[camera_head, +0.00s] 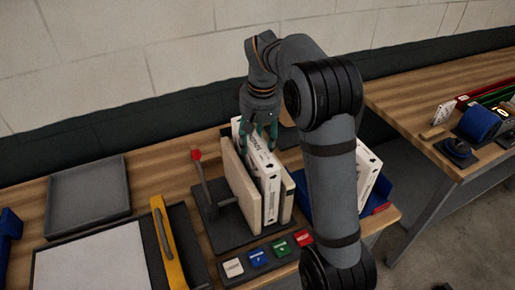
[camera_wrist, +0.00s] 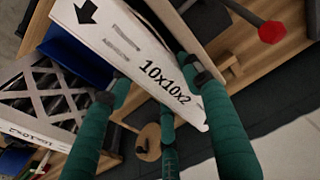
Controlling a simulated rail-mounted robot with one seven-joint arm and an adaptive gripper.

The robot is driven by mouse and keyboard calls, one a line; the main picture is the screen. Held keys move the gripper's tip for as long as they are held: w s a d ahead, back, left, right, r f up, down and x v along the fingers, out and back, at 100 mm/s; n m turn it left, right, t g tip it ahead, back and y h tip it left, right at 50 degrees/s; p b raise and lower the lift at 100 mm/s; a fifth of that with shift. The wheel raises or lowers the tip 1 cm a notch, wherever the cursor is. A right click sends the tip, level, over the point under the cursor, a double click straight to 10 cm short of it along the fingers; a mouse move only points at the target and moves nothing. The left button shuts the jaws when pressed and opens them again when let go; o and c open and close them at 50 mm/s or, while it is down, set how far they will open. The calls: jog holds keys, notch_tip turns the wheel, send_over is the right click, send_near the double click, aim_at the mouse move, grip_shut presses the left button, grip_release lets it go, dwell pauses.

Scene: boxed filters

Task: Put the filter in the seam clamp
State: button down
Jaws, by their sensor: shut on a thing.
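A white boxed filter (camera_head: 266,180) stands upright between the two tan boards of the seam clamp (camera_head: 238,182). Its printed edge reads 10x10x2 in the wrist view (camera_wrist: 135,57). My gripper (camera_head: 258,133) is above the clamp with its teal fingers shut on the upper part of the filter; the fingers also show in the wrist view (camera_wrist: 165,95). The clamp has a dark base and a lever with a red knob (camera_head: 197,155), which also shows in the wrist view (camera_wrist: 272,31). Whether the filter's lower edge touches the base is hidden.
A blue bin (camera_head: 378,195) with another white filter (camera_head: 366,172) stands right of the clamp, partly behind my arm. Several coloured buttons (camera_head: 257,257) line the front. A grey tray (camera_head: 88,190) and a yellow bar (camera_head: 168,243) lie left. A second table (camera_head: 420,95) is at right.

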jog(key=shift+f, duration=0.85)
jog(key=shift+f, duration=0.15)
jog(key=c, duration=0.8)
grip_release()
jog(key=r, duration=0.4)
jog(key=s+r+p, duration=0.1)
jog(key=r, duration=0.7)
jog(key=shift+s+d+r+p, duration=0.15)
jog(key=shift+d+p, duration=0.1)
jog(key=shift+p, duration=0.15)
